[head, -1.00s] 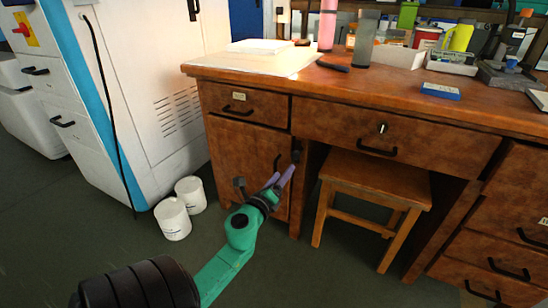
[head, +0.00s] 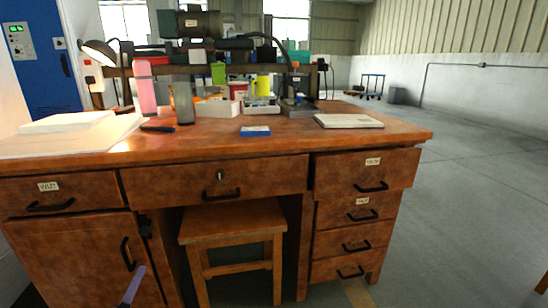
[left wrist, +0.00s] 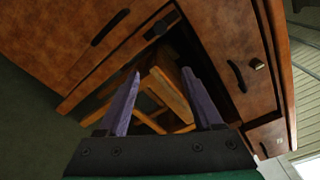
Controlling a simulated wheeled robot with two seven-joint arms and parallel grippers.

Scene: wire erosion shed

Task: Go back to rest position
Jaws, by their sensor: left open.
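My left gripper (left wrist: 161,73) is open and empty in the left wrist view, its two purple fingers spread apart. In that view it faces the front of the wooden desk, with a wooden stool (left wrist: 170,92) seen between the fingers. In the head view only a purple finger of the left gripper (head: 133,286) shows at the bottom left, in front of the desk's left cupboard door (head: 75,262). The rest of the left arm is outside the head view. My right gripper is in neither view.
The wooden desk (head: 290,133) fills the middle, with the stool (head: 232,222) in its knee space. The top right drawer (head: 335,177) appears to stick out slightly. Bottles, boxes and a lamp (head: 98,53) are on top. Open floor (head: 475,185) lies to the right.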

